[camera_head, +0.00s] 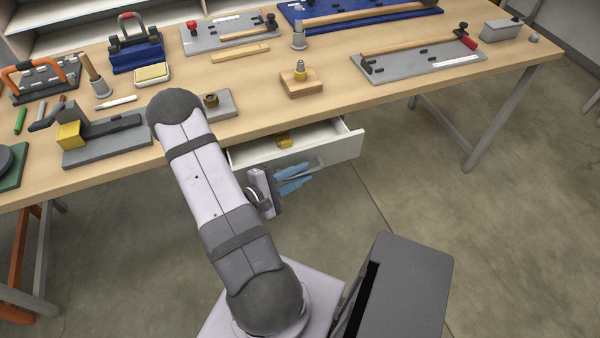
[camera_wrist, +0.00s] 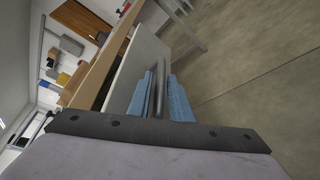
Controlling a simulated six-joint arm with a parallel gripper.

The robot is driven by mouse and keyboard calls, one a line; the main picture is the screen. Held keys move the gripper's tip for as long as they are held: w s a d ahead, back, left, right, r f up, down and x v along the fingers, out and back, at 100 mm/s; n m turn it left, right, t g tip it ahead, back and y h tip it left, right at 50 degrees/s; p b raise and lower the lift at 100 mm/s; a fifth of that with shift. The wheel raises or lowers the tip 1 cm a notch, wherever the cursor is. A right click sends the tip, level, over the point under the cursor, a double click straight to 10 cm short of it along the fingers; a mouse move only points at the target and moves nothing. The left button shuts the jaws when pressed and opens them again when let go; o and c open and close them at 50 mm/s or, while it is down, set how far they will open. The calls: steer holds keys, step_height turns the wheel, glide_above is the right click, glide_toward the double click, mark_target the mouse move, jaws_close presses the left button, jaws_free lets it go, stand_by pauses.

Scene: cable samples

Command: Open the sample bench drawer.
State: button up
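The sample bench drawer (camera_head: 338,151) stands partly pulled out from under the bench top, its light grey front facing me. Its inside shows in the head view, with a small yellow item (camera_head: 283,141) in it. A grey bar handle (camera_head: 318,163) is on the drawer front; it also shows in the wrist view (camera_wrist: 160,72). My gripper (camera_head: 294,178) is at the handle, its two blue fingers one on each side of the bar. In the wrist view the fingers (camera_wrist: 164,98) lie close along the bar and look closed on it.
The wooden bench top (camera_head: 350,100) carries tool boards, a wooden block (camera_head: 300,82) and a grey plate (camera_head: 222,104) near the drawer. A bench leg (camera_head: 490,130) stands to the right. The floor (camera_head: 410,190) in front of the drawer's right side is clear.

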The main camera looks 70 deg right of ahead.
jaws_close()
steer(key=s+a, duration=0.3)
steer(key=shift+s+a+b, duration=0.15)
steer(key=shift+a+b, duration=0.05)
steer(key=shift+b, duration=0.1)
jaws_free()
steer(key=b+v, duration=0.1)
steer(key=v, duration=0.6)
stand_by(0.4)
